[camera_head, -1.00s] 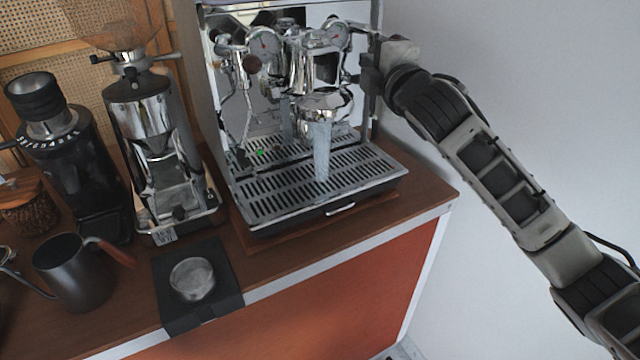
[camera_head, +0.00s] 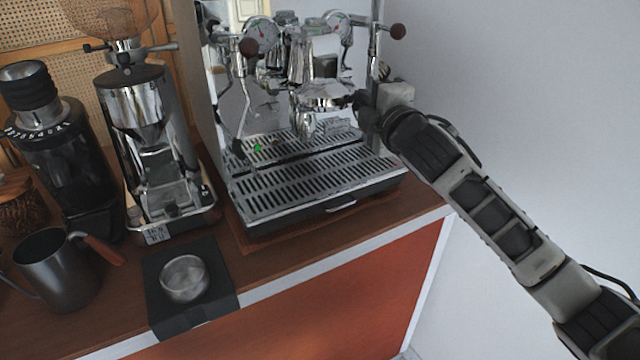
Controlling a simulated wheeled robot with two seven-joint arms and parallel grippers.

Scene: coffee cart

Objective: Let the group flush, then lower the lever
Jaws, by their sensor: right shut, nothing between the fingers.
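The chrome espresso machine (camera_head: 348,188) stands at the back of the cart. Its group head (camera_head: 325,94) hangs over the slotted drip tray, and no water stream shows below it. My right gripper (camera_head: 360,106) is shut and empty, just right of the group head and low beside it. The group's lever is small and partly hidden by the gripper, so its exact angle and any contact are unclear. My left gripper is out of view.
Two grinders (camera_head: 150,110) (camera_head: 55,140) stand left of the machine. A metal kettle (camera_head: 58,275) and a black mat (camera_head: 225,297) with a round metal cup (camera_head: 184,278) are at front left. A steam wand (camera_head: 243,110) hangs left of the group. Free room lies right of the cart.

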